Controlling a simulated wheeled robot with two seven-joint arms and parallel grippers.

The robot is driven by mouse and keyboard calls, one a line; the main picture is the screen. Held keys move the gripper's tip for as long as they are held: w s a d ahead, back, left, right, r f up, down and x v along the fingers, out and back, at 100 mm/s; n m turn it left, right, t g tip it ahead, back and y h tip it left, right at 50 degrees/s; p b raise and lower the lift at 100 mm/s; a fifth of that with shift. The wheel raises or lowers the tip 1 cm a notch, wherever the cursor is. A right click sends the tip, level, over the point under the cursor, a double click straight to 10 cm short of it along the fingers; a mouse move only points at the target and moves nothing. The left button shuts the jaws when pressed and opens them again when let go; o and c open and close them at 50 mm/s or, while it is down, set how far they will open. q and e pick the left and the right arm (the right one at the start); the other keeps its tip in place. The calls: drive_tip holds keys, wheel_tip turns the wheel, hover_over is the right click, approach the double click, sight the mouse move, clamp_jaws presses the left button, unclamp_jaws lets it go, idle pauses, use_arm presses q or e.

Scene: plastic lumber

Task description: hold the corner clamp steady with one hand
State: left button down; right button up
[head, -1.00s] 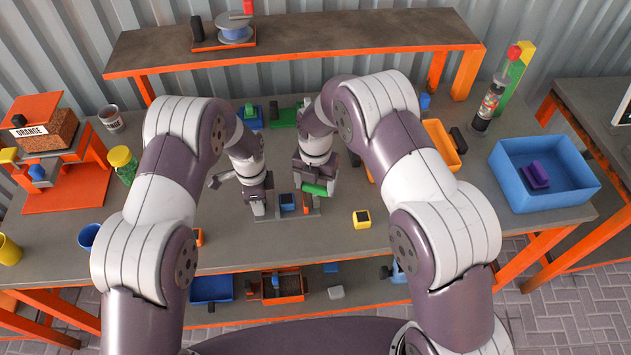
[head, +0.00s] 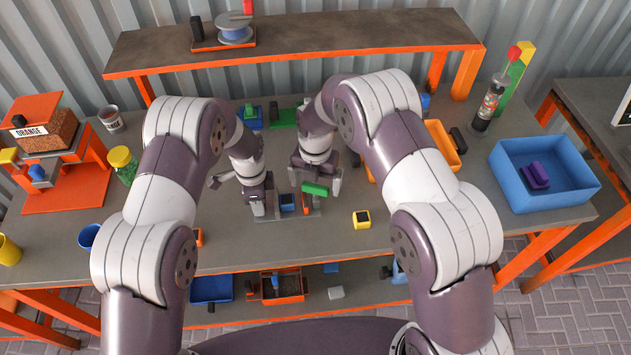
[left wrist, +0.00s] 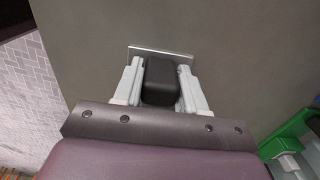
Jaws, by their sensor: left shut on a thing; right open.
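My right gripper (head: 316,184) is open at the clamp's right end. A green piece (head: 315,189) shows between its fingers; whether they touch it I cannot tell.
A blue bin (head: 560,195) stands at the right and an orange tray (head: 436,135) behind my right arm. An orange dispenser (head: 65,185) stands at the left. The table front is mostly clear.

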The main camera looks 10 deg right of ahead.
wheel_tip(320, 180, up, 11)
drive_tip(key=shift+r, duration=0.2)
use_arm(q)
drive_tip(key=c, duration=0.6)
unclamp_jaws()
drive_tip(key=shift+o, duration=0.2)
wheel_tip(320, 180, up, 12)
drive_tip(key=shift+f, duration=0.1)
use_arm(e)
wheel_tip(320, 180, up, 6)
drive_tip(key=p, duration=0.6)
hover_over(316, 186)
use_arm(q)
wheel_tip(316, 186, up, 7)
drive_tip(key=shift+f+b, duration=0.2)
drive_tip(key=shift+b, duration=0.1)
use_arm(e)
drive_tip(key=shift+f, duration=0.3)
